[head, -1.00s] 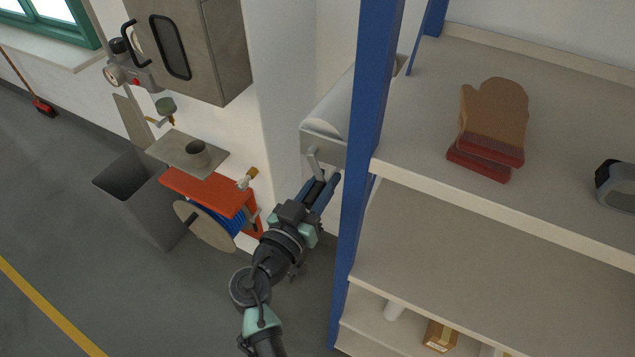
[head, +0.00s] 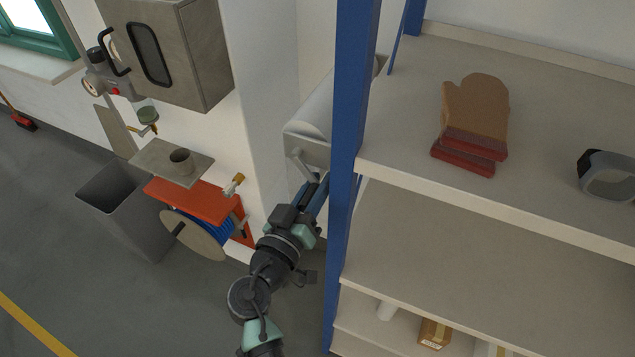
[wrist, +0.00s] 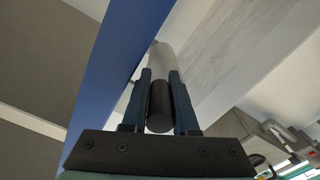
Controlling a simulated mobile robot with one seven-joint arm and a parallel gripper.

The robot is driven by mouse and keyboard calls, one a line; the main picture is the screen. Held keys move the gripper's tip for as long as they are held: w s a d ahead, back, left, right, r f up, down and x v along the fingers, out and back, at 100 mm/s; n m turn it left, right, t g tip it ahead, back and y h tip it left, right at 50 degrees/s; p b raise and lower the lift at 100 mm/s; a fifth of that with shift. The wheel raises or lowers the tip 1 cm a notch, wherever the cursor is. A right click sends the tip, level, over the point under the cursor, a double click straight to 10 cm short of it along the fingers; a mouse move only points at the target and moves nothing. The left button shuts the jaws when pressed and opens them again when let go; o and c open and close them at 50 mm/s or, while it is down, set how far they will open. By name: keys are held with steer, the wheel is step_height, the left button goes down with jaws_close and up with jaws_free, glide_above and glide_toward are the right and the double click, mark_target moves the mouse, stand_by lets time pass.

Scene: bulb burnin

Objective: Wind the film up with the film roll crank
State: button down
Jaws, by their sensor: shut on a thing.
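The film roll (head: 322,106) is a pale cylinder in a light holder on the wall, partly hidden behind the blue shelf post. Its grey crank arm (head: 301,162) hangs from the holder's near end and slants down to the right. My gripper (head: 316,186) is at the crank's lower end, close beside the post. In the wrist view, my gripper (wrist: 160,105) is shut on the crank's dark cylindrical handle (wrist: 160,108), which lies between the two fingers. The pale film roll (wrist: 160,60) shows beyond the fingertips. In the head view the handle is hidden by the fingers.
The blue shelf post (head: 350,130) stands just right of my gripper. A red hose reel bracket (head: 190,200) and a grey bin (head: 125,205) are at left.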

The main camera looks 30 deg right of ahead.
steer(key=c, duration=0.7)
jaws_free()
steer(key=shift+d, duration=0.1)
